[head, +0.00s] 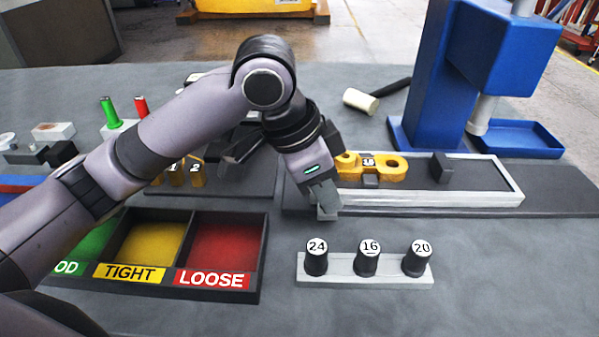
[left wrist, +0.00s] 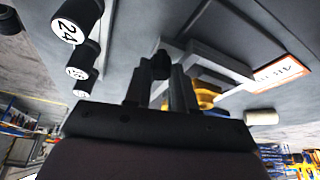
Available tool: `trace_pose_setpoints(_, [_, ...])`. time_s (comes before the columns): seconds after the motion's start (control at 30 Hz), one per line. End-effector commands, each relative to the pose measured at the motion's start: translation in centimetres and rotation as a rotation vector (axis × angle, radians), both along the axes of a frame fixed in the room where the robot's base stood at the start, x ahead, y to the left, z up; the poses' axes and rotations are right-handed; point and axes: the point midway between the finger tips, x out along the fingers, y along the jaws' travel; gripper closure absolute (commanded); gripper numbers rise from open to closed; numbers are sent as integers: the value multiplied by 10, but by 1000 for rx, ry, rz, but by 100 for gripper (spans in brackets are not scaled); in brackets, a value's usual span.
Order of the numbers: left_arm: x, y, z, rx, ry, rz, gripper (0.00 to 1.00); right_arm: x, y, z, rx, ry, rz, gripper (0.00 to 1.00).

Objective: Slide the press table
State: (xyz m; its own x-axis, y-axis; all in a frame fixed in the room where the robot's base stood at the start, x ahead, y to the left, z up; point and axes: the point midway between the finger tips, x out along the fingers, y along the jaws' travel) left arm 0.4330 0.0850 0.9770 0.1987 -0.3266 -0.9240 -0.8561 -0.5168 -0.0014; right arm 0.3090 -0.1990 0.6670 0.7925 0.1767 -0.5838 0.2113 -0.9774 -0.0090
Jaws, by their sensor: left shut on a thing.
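The press table (head: 450,199) is a long, low tray with a pale rim, left of and in front of the blue press (head: 425,85). A yellow casting (head: 394,170) with round eyes lies on it, towards its left end. A dark block (head: 441,168) stands on it further right. My left gripper (head: 326,203) points down at the table's left end. In the left wrist view its fingers (left wrist: 160,88) are shut on a dark round knob (left wrist: 161,65). The head view hides this knob behind the fingers. My right gripper is not in view.
A pale rack (head: 350,279) with three black numbered plugs stands in front. A sorting tray (head: 258,262) with coloured compartments lies at front left. A black-handled mallet (head: 361,100) lies behind the table. A blue tray (head: 530,136) is at the press's foot.

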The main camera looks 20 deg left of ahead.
Motion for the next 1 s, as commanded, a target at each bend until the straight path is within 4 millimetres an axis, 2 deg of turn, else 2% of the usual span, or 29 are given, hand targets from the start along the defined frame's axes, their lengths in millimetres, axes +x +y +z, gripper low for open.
trace_pose_setpoints(0.03, [2, -15, 8, -3, 5, -7, 100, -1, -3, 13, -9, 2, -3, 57])
trace_pose_setpoints(0.2, [14, -60, 9, -4, 5, -7, 100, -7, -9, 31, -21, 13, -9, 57])
trace_pose_setpoints(0.5, [34, -129, 5, -4, 2, -5, 100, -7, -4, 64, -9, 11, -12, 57])
trace_pose_setpoints(0.7, [44, -161, 3, -4, 3, -4, 100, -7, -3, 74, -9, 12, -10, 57])
trace_pose_setpoints(1.0, [52, -188, 1, -2, 2, -3, 100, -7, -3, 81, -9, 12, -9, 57])
